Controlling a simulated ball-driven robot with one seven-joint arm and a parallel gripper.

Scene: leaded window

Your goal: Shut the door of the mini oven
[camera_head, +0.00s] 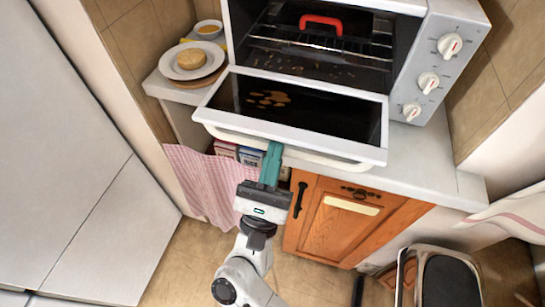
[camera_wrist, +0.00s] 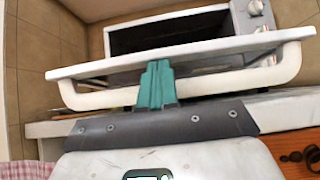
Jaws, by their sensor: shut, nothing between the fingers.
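The mini oven (camera_head: 428,60) stands on the counter with its door (camera_head: 300,112) folded down and open, jutting out over the counter's front edge. The door has a white frame, a dark glass with tan stains, and a white bar handle (camera_head: 280,146) along its outer edge. In the wrist view the door (camera_wrist: 180,55) is seen edge-on, with the handle (camera_wrist: 215,88) below it. My gripper (camera_head: 272,150) has teal fingers, shut and empty, at the door's outer edge by the handle. The fingers (camera_wrist: 157,70) overlap the handle in the wrist view; I cannot tell if they touch it.
Inside the oven are a wire rack and a red-handled item (camera_head: 321,22). A plate with a bun (camera_head: 191,59) and a small bowl (camera_head: 208,29) stand left of the oven. A pink cloth (camera_head: 208,180) hangs below. A wooden cabinet (camera_head: 345,222) is underneath; a stool (camera_head: 446,280) stands lower right.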

